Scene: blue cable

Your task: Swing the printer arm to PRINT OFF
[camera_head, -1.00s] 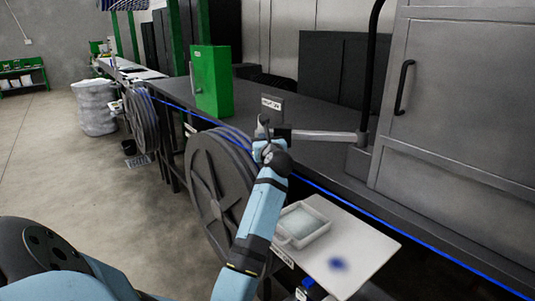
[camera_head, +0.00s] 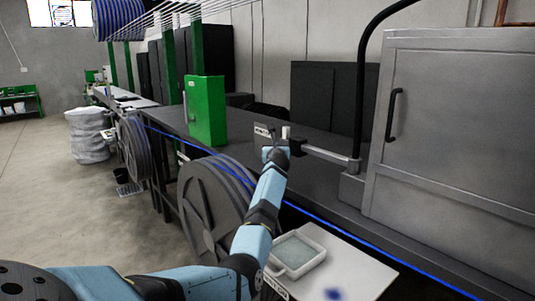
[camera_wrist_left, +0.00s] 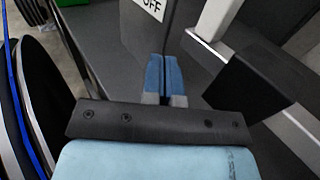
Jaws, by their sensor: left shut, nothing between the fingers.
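The printer arm (camera_head: 325,155) is a pale bar reaching left from a dark post base (camera_head: 352,188) on the bench. A black block (camera_head: 297,147) and a small white piece sit at its free end. Behind that end stands a grey plate with a white label (camera_head: 264,131); in the left wrist view the label (camera_wrist_left: 152,8) reads OFF. My left gripper (camera_head: 275,153) is at the free end, in front of the plate. In the left wrist view its blue fingers (camera_wrist_left: 163,75) are shut and empty, left of the black block (camera_wrist_left: 260,80). Contact is unclear. My right gripper is out of view.
A blue cable (camera_head: 330,222) runs along the bench's front edge. A large reel (camera_head: 205,205) stands front left, a green box (camera_head: 206,110) on the bench. A white tray (camera_head: 300,258) lies on a pale board in front. A grey cabinet (camera_head: 455,120) fills the right.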

